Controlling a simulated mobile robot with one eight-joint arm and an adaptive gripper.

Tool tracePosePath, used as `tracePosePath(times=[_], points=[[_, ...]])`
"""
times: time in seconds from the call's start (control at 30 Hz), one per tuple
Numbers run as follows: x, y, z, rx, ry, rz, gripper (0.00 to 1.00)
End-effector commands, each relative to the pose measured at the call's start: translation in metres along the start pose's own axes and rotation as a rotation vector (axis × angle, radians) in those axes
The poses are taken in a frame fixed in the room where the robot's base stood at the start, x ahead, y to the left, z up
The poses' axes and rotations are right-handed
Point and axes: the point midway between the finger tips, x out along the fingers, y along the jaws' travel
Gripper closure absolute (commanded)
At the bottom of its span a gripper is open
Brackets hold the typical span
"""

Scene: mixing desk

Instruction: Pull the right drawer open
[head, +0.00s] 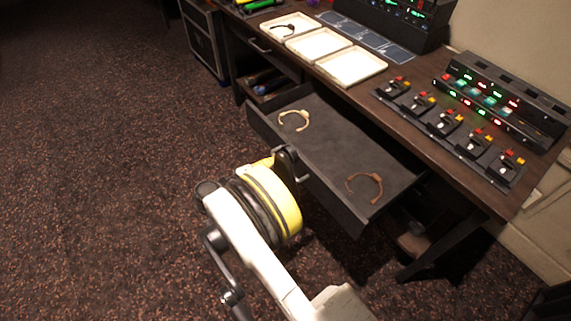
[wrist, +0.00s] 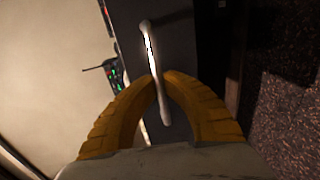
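The right drawer (head: 335,150) is a dark grey tray standing well out from under the desk in the head view. In the head view, my gripper (head: 287,160) covers the handle from sight.
The left drawer (head: 262,48) is shut, with an open shelf (head: 270,86) of items below it. White trays (head: 351,67) and control panels (head: 447,122) stand on the desk (head: 470,186). Open carpet (head: 100,160) lies to the left.

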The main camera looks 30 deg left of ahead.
Motion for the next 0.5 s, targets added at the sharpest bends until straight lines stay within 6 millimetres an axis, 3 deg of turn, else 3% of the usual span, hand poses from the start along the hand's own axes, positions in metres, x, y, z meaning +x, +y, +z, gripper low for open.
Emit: tracePosePath(times=[0.2, 0.23, 0.3, 0.5], points=[[-0.0002, 0.0007, -0.0004, 0.0, 0.001, 0.001, 1.0], [-0.0002, 0.0007, -0.0004, 0.0, 0.001, 0.001, 0.84], [-0.0001, 0.0006, -0.0004, 0.0, 0.001, 0.001, 0.68], [0.0, 0.0004, -0.0003, 0.0, 0.001, 0.001, 0.68]])
